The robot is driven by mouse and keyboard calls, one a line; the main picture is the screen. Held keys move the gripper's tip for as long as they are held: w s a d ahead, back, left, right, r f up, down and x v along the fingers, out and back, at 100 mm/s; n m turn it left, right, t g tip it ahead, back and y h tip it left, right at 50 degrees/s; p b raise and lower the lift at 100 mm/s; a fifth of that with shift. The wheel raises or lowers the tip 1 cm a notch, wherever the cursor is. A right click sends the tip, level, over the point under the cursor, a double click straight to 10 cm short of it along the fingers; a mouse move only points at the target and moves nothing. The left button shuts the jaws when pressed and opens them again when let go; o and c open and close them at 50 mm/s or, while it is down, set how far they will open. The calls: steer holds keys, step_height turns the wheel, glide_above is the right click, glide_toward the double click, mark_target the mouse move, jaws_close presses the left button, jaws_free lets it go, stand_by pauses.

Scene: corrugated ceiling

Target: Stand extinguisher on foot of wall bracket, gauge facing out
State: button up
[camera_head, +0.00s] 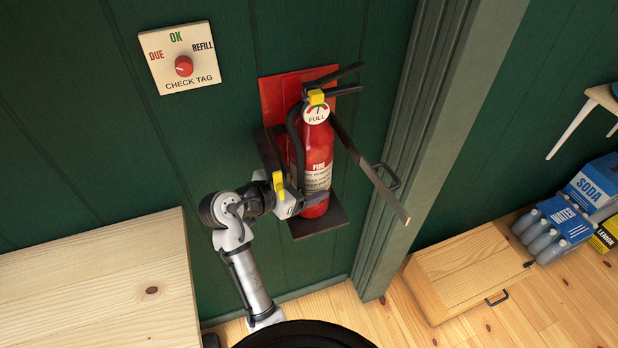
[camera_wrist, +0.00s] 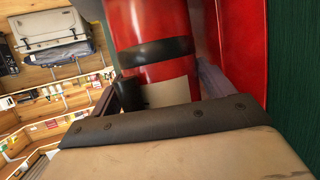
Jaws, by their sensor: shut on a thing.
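The red fire extinguisher (camera_head: 316,150) is upright at the wall bracket, whose red back plate (camera_head: 275,95) is on the green wall. Its round gauge (camera_head: 317,114), reading FULL, and its label face out into the room. Its base is at the bracket's dark foot (camera_head: 322,222); I cannot tell if it bears on it fully. A dark strap arm (camera_head: 378,178) of the bracket swings out open to the right. My gripper (camera_head: 303,201) is shut on the extinguisher's lower body from the left. The extinguisher's red body (camera_wrist: 150,25) fills the middle of the wrist view, between the fingers.
A check tag dial (camera_head: 184,66) is on the wall at upper left. A pale wooden top (camera_head: 100,295) is at lower left. A door frame (camera_head: 415,130) stands just right of the bracket. A wooden box (camera_head: 465,265) and drink packs (camera_head: 555,225) are at the right.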

steer(key=shift+s+d+r, duration=0.2)
steer(key=shift+d, duration=0.05)
steer(key=shift+a, duration=0.1)
steer(key=shift+f, duration=0.2)
steer(key=o, duration=2)
steer(key=shift+f, duration=0.1)
steer(key=shift+s+a+r, duration=0.15)
steer(key=shift+r, duration=0.1)
steer(key=s+a+p, duration=0.1)
steer(key=s+a, duration=0.7)
steer(key=a, duration=0.2)
steer(key=shift+s+r, duration=0.1)
